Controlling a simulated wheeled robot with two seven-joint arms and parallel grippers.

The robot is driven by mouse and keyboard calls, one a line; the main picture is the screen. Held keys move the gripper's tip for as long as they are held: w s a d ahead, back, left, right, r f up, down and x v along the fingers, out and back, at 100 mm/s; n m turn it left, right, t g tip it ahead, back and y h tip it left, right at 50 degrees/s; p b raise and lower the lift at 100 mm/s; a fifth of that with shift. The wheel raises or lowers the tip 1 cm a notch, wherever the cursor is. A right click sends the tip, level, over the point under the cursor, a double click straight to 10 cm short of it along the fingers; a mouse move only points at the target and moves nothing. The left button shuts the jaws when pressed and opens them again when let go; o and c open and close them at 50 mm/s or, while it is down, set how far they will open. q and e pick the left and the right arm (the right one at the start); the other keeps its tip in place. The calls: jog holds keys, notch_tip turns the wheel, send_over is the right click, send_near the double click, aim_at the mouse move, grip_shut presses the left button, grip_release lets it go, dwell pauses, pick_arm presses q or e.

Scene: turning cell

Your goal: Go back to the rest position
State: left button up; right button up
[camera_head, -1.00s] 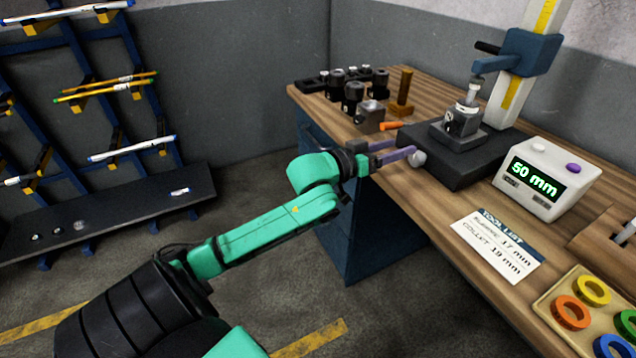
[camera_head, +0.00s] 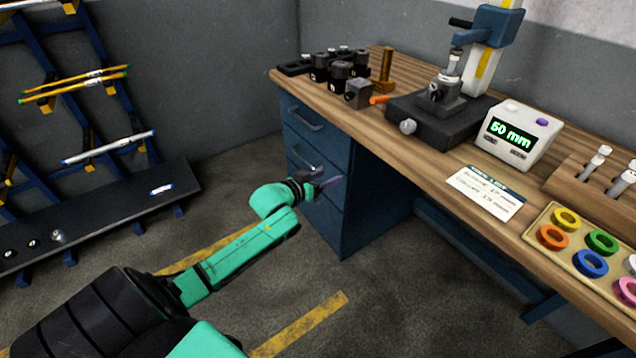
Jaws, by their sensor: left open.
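My left arm comes in from the bottom left, teal with a black sleeve. My right gripper is not in view.
The wooden bench (camera_head: 425,150) carries a black-based gauge stand (camera_head: 440,118), a display reading 50 mm (camera_head: 518,136), dark tool holders (camera_head: 340,75), a tool list card (camera_head: 485,193) and a ring tray (camera_head: 535,213). A bar rack (camera_head: 80,190) stands left. Floor between is free.

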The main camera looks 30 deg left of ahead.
pick_arm(q)
jog(key=shift+s+a+f, duration=0.2)
jog(key=shift+s+f, duration=0.05)
jog(key=shift+f, duration=0.25)
jog(key=s+a+f+g+y, duration=0.1)
jog(key=s+f+g, duration=0.1)
jog(key=s+f, duration=0.6)
jog(key=s+f+g+y+p, duration=0.1)
jog(key=s+f+g, duration=0.25)
jog(key=f, duration=0.75)
jog(key=s+a+f+g, duration=0.1)
jog(key=s+f, duration=0.6)
jog(key=f, duration=0.3)
jog(key=s+d+f+m+g, duration=0.1)
jog(key=s+f, duration=0.3)
jog(key=s, duration=0.5)
jog(key=s+d+f+m+g, duration=0.1)
jog(key=s+d+f+g, duration=0.2)
jog(key=s, duration=0.6)
jog(key=s+d+f+m+g+p, duration=0.1)
jog(key=s+d+f, duration=0.3)
jog(key=s, duration=0.5)
jog(key=shift+s+d+f+g, duration=0.15)
jog(key=shift+s+f+g, duration=0.2)
jog(key=shift+f+g, duration=0.4)
